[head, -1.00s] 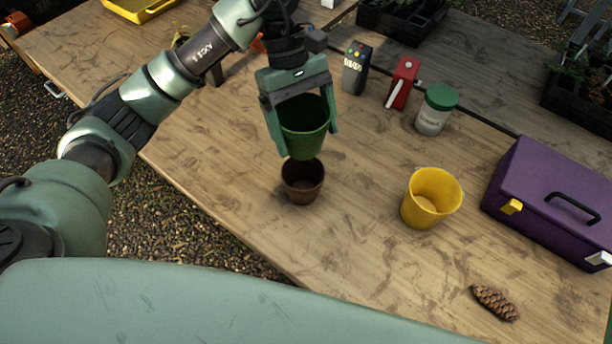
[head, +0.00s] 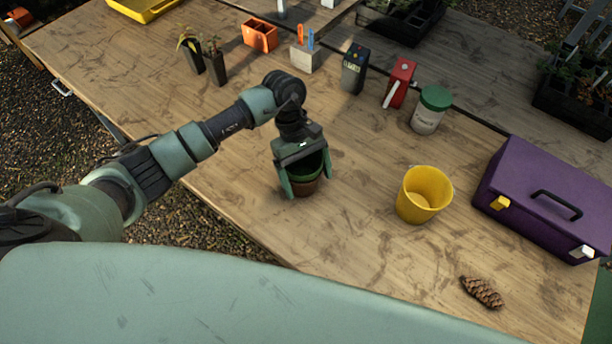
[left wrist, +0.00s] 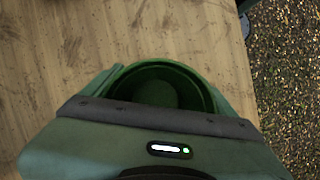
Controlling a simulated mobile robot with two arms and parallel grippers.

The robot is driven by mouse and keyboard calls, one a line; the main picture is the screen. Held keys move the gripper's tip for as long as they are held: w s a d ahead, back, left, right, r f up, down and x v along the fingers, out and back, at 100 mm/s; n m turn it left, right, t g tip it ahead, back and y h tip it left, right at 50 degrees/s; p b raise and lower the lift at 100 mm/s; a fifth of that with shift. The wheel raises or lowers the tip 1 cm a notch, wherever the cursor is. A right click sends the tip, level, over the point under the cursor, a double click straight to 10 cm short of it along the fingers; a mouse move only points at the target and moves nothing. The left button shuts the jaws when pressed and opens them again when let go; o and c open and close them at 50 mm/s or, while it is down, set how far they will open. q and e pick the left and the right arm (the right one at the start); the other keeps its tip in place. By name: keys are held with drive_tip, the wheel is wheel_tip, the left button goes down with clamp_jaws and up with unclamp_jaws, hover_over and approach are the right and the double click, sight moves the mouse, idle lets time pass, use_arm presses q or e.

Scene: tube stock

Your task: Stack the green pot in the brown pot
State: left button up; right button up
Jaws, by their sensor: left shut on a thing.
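The green pot (head: 309,167) is down in the brown pot (head: 305,187), with its green rim showing above the brown wall. The brown pot stands upright on the wooden table. My left gripper (head: 305,186) is shut on the green pot, with a finger on each side of it. In the left wrist view the green pot (left wrist: 160,85) shows from above, empty, between the fingers; the brown pot is hidden there. How deep the green pot sits is partly hidden by the gripper. My right gripper is not in view.
A yellow bucket (head: 424,195) stands to the right of the pots, with a purple toolbox (head: 545,200) beyond it. A pine cone (head: 482,292) lies near the front edge. A green-lidded jar (head: 431,110) and a red box (head: 399,83) stand behind. The table around the pots is clear.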

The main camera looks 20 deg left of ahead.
use_arm(q)
drive_tip(key=shift+s+a+f, duration=0.15)
drive_tip(key=shift+a+f, duration=0.15)
drive_tip(key=shift+f, duration=0.4)
drive_tip(key=o, duration=1.8)
drive_tip(key=shift+a+f, duration=0.1)
drive_tip(key=b+v, duration=0.4)
drive_tip(key=v, duration=0.8)
drive_tip(key=shift+w+r, duration=0.3)
drive_tip(key=shift+w, duration=0.1)
drive_tip(key=shift+d, duration=0.25)
